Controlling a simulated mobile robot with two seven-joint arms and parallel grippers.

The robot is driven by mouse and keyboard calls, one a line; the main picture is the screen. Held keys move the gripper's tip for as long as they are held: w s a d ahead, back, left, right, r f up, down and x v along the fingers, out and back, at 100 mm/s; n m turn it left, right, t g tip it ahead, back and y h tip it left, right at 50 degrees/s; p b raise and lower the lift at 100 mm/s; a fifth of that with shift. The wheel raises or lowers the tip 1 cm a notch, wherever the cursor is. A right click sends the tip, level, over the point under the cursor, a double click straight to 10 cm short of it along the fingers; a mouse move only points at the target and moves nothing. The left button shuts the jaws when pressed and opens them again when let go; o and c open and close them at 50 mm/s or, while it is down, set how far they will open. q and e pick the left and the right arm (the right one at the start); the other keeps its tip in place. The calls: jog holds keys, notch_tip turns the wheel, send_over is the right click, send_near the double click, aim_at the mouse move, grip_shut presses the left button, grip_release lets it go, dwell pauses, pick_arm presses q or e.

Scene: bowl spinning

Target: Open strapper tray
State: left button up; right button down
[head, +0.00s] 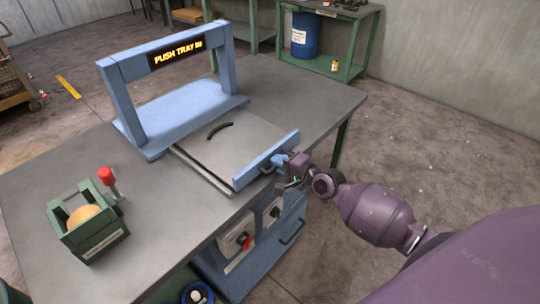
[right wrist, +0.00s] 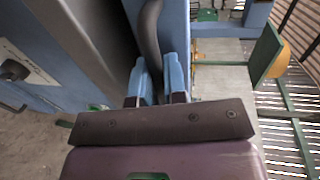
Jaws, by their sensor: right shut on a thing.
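The strapper is a blue arch (head: 113,88) on the grey table, with a lit sign (head: 176,52) whose readable words are "PUSH TRAY". Its flat grey tray (head: 235,150) sticks out toward the front right and has a blue front panel (head: 262,163). My right gripper (head: 277,163) is at the handle on that panel. In the right wrist view, the blue fingers (right wrist: 160,82) are shut on the dark curved handle (right wrist: 152,32). The fingers partly hide the grip. My left gripper is not in view.
A green box (head: 92,240) with a round orange-tan thing stands at the table's left, beside a red knob (head: 106,176). A blue cabinet (head: 240,260) with knobs is below the tray. A green shelf (head: 330,65) holds a blue drum. Floor (head: 450,150) is open at right.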

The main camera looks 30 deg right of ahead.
jog(key=shift+s+d, duration=0.1)
jog(key=shift+s, duration=0.2)
jog(key=c, duration=1.2)
grip_release()
jog(key=v, duration=1.1)
jog(key=shift+w, duration=0.1)
